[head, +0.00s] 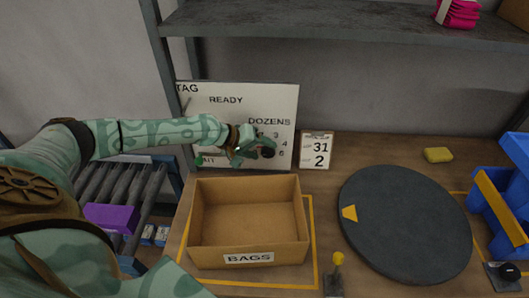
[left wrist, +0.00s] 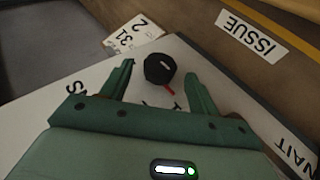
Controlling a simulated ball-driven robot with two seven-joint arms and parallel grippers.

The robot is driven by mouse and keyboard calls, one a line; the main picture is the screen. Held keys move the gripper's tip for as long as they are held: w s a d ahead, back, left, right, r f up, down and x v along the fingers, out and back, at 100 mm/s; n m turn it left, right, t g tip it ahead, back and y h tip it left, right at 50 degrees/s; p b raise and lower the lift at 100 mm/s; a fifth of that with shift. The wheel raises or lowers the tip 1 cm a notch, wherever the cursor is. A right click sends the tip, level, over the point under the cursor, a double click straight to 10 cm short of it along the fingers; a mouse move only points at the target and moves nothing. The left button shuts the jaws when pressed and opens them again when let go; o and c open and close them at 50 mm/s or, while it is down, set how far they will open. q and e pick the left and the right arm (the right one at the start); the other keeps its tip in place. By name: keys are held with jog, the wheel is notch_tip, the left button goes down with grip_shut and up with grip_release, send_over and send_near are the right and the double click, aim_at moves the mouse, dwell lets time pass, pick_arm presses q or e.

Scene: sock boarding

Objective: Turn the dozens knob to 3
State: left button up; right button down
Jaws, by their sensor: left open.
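The white panel (head: 225,105) stands upright at the back of the bench, marked READY and DOZENS. My left gripper (head: 257,147) is open right at the knob and hides part of the dial. In the left wrist view the knob (left wrist: 159,68) lies between the open fingertips of the left gripper (left wrist: 158,73), with gaps on both sides. A red pointer (left wrist: 169,90) shows at the knob's edge; I cannot tell which number it marks. My right gripper is out of view.
A card reading 31 and 2 (head: 317,150) stands right of the panel. An open, empty BAGS box (head: 248,258) is in front. A dark round turntable (head: 405,230), a yellow sponge (head: 438,155) and a blue bin (head: 503,190) are to the right. A shelf (head: 340,25) hangs above.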

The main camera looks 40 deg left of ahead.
pick_arm(q)
jog(key=shift+x, duration=1)
